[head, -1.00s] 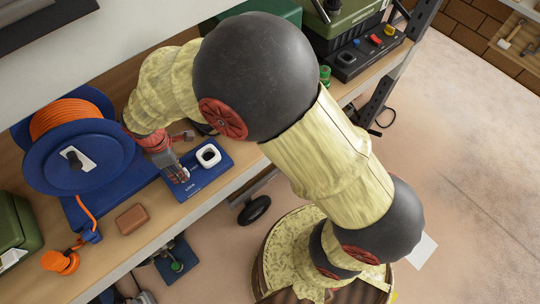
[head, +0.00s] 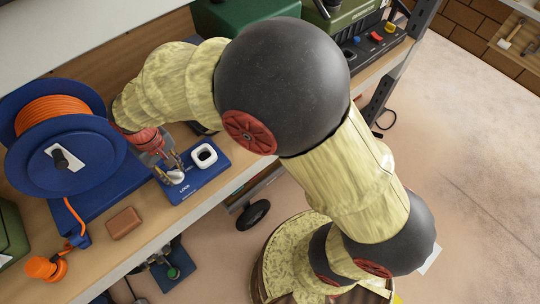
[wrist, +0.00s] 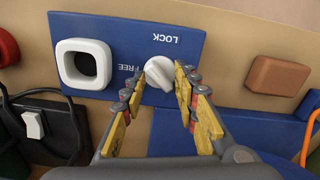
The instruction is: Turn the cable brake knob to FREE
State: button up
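The white cable brake knob (wrist: 160,72) sits on a blue plate (wrist: 120,30), close to the words LOCK and FREE. Its ridge looks slanted in the wrist view; I cannot tell which word it points at. My gripper (wrist: 161,78) is open, with one yellow-padded finger on each side of the knob's near edge. I see gaps there and no clear grip. In the head view my gripper (head: 172,168) is over the knob (head: 176,177) on the plate (head: 213,179), partly covering it.
A white square ring (head: 203,155) stands beside the knob on the plate. A blue reel with orange cable (head: 52,112) is to the left. A brown block (head: 124,223) and an orange plug (head: 45,268) lie near the bench's front edge.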

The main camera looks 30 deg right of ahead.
aim_at(173, 173)
jog(key=shift+f+m+b, duration=0.1)
jog(key=shift+m+b, duration=0.4)
jog(key=shift+m, duration=0.6)
notch_tip(173, 173, up, 8)
jog(key=shift+r+p, duration=0.1)
jog(key=shift+p, duration=0.9)
jog(key=s+d+r+m+t+b, duration=0.1)
jog(key=s+d+r+t+b, duration=0.2)
jog(key=d, duration=0.7)
jog(key=s+d+r+m+b, duration=0.1)
jog(key=s+d+b, duration=0.3)
jog(key=d, duration=0.5)
jog(key=s+d+f+t+b, duration=0.2)
jog(key=s+d+b, duration=0.3)
jog(key=s+d, duration=0.1)
jog(key=shift+s+d+f, duration=0.25)
jog(key=shift+d, duration=0.25)
jog(key=shift+o, duration=0.6)
